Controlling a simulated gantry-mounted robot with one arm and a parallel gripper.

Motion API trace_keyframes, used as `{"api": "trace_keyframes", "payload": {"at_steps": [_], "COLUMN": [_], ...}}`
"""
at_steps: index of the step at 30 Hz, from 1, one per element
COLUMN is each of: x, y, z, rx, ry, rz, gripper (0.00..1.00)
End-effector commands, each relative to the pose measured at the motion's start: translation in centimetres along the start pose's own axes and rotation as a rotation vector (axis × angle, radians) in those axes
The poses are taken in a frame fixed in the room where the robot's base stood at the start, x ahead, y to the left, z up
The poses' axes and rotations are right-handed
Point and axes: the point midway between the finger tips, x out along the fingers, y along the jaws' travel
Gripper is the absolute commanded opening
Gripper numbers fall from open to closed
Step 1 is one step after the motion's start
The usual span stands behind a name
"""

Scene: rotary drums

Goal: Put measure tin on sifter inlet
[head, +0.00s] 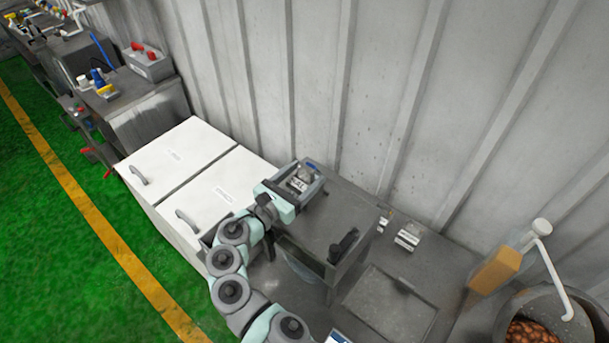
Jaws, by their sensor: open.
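My gripper (289,194) is open at the left side of a small grey bin (318,189) on the grey metal bench. A small greyish metallic object (305,173) shows in the bin, beside a pale label with dark lettering. It may be the measure tin, but it is too small to be sure. My gripper's hand partly covers the bin's near left side, and the fingertips are hard to make out. I cannot identify the sifter inlet for certain in this view.
Two white lidded chests (180,155) stand left of the bench. Small labelled items (407,237) sit farther right. A corrugated wall runs behind.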

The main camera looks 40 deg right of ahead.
Motion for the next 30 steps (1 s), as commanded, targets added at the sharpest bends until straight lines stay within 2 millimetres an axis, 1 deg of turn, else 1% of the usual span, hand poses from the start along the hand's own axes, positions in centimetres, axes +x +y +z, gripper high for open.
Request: {"api": "trace_keyframes", "payload": {"at_steps": [5,9,15,18,21,30], "x": [-3.5,-6.8,-10.2,-11.2,-11.6,-11.7], "y": [0.3,0.3,0.2,0.2,0.1,0.0], "z": [-0.3,-0.4,-0.3,-0.2,-0.2,-0.1], "rx": [0.001,0.0,-0.002,-0.001,-0.001,-0.002], "ry": [-0.001,0.0,0.0,0.001,0.002,0.002], "rz": [0.01,0.01,0.008,0.007,0.004,0.002], "gripper": [0.67,0.67,0.67,0.67,0.67,0.67]}}
